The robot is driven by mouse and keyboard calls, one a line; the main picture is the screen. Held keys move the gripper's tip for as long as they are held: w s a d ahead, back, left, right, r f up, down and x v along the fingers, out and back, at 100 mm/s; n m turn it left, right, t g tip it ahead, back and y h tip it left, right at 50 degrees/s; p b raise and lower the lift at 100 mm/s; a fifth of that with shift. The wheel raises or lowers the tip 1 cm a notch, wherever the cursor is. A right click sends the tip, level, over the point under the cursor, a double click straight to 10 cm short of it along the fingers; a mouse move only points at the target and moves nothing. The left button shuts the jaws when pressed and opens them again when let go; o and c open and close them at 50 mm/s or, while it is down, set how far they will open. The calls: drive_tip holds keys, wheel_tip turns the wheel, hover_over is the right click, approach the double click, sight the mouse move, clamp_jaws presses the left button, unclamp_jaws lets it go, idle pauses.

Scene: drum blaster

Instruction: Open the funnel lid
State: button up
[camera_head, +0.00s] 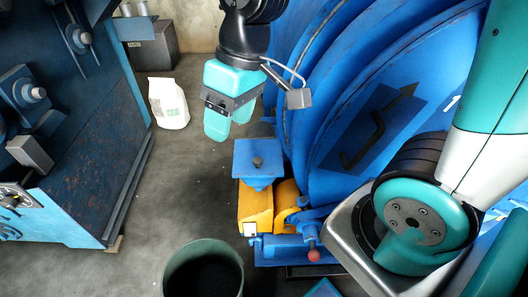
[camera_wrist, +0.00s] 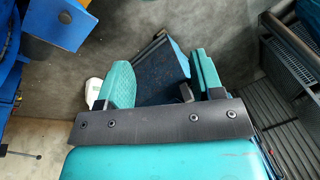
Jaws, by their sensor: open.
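The funnel lid (camera_head: 257,158) appears to be the blue square plate with a small dark knob on top. It lies flat over the yellow housing (camera_head: 255,207) at the foot of the large blue drum machine (camera_head: 345,110). My gripper (camera_head: 229,122) hangs above and to the left of the lid in the head view, apart from it. Its teal fingers are open and empty; they also show in the wrist view (camera_wrist: 161,82). A blue part (camera_wrist: 60,22) is at the top left of the wrist view; I cannot tell if it is the lid.
A red-knobbed lever (camera_head: 313,255) sits right of the yellow housing. A dark green barrel (camera_head: 204,270) stands in front. A white bag (camera_head: 169,104) is on the floor behind, and a dark blue machine (camera_head: 75,130) stands at left. The floor between is clear.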

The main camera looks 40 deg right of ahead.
drive_tip(key=w+d+f+m+h, duration=0.1)
drive_tip(key=w+d+f+m, duration=0.1)
drive_tip(key=w+d+f, duration=0.55)
drive_tip(key=m+h, duration=0.1)
drive_tip(key=h, duration=0.1)
hover_over(258, 159)
wheel_tip(258, 159, down, 7)
wheel_tip(258, 159, down, 18)
drive_tip(key=shift+s+a+r+p, duration=0.1)
drive_tip(key=shift+p, duration=0.65)
clamp_jaws()
